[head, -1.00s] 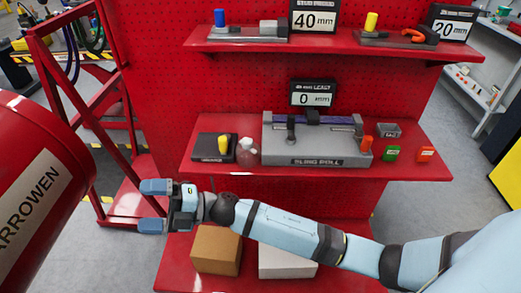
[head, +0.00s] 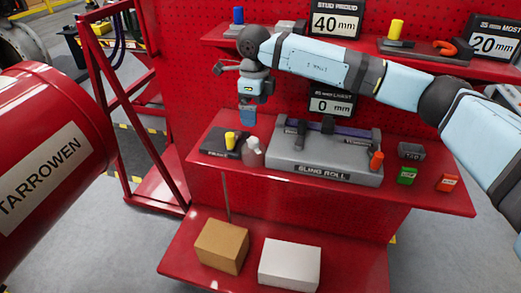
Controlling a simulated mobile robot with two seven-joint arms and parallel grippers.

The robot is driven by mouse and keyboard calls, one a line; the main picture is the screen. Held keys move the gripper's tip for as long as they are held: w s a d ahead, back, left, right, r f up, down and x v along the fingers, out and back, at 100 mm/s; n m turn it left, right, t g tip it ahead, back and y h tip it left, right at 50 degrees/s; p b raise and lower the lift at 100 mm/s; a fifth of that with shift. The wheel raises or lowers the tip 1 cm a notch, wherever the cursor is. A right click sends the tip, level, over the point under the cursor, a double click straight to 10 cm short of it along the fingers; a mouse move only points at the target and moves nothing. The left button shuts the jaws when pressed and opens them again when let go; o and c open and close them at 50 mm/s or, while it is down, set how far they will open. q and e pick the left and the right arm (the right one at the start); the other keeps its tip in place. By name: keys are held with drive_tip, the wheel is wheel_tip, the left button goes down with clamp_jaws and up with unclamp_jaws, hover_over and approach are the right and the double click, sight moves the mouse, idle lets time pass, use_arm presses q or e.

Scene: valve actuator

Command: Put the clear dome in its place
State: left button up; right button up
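A small clear, rounded piece with a pale top, which looks like the clear dome (head: 252,152), stands on the middle red shelf. It is between a dark base with a yellow peg (head: 231,141) and the grey block marked SLING ROLL (head: 325,159). My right gripper (head: 248,120) points down above the dome, with its blue fingertips apart from it. The fingers overlap from this side, so their gap is hidden. The dome's place is not clear to me. My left gripper is out of view.
Green (head: 407,175) and orange (head: 447,182) boxes sit at the shelf's right end. A brown box (head: 221,247) and a white box (head: 289,264) stand on the lower shelf. The upper shelf (head: 440,62) holds more parts. A red drum (head: 48,140) stands at left.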

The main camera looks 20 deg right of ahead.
sight(253, 140)
wheel_tip(253, 140, down, 8)
drive_tip(key=shift+a+f+p, duration=0.15)
drive_tip(key=shift+f+p, duration=0.15)
drive_tip(key=shift+f, duration=1.1)
drive_tip(key=shift+a+f+p, duration=0.15)
drive_tip(key=shift+f+p, duration=0.15)
drive_tip(key=shift+f, duration=1.1)
drive_tip(key=c, duration=0.9)
drive_tip(key=shift+c, duration=0.3)
